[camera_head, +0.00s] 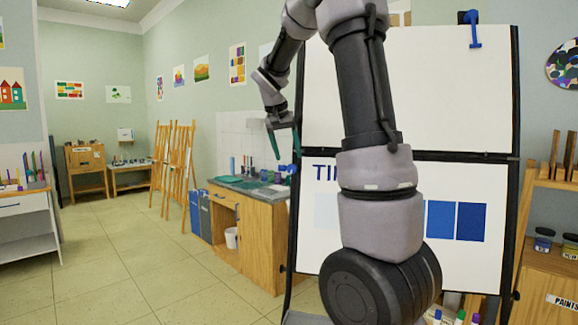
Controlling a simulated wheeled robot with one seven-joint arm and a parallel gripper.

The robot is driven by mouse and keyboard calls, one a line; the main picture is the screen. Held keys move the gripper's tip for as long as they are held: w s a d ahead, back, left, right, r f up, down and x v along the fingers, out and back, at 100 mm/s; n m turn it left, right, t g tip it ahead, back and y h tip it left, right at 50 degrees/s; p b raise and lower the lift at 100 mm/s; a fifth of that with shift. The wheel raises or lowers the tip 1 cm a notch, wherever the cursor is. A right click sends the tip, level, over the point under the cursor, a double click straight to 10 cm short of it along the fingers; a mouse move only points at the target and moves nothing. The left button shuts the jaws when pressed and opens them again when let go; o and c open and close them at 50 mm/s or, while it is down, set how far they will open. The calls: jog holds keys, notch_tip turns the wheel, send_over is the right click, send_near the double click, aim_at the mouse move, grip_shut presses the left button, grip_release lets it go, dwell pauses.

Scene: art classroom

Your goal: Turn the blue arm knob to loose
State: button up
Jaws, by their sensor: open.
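A whiteboard easel (410,90) with a black frame stands in front of me, partly hidden by my arm. A small blue part (292,169) shows at its left edge, about halfway up; it is too small to tell its exact form or setting. A blue lever-like part (473,30) hangs at the top right of the upper board. I cannot tell for sure which is the blue arm knob. My gripper (287,157) points down with its teal fingers apart and empty, just above the small blue part at the left edge; I cannot tell whether they touch.
A wooden counter (258,222) with a grey top and several small items stands behind the easel's left edge. Wooden easels (178,160) stand farther back. A wooden shelf unit (553,255) with paint jars is close on the right. The tiled floor (125,270) at left is clear.

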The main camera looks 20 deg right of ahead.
aim_at(291, 165)
jog(key=x, duration=0.5)
jog(key=shift+d+f, duration=0.1)
grip_shut()
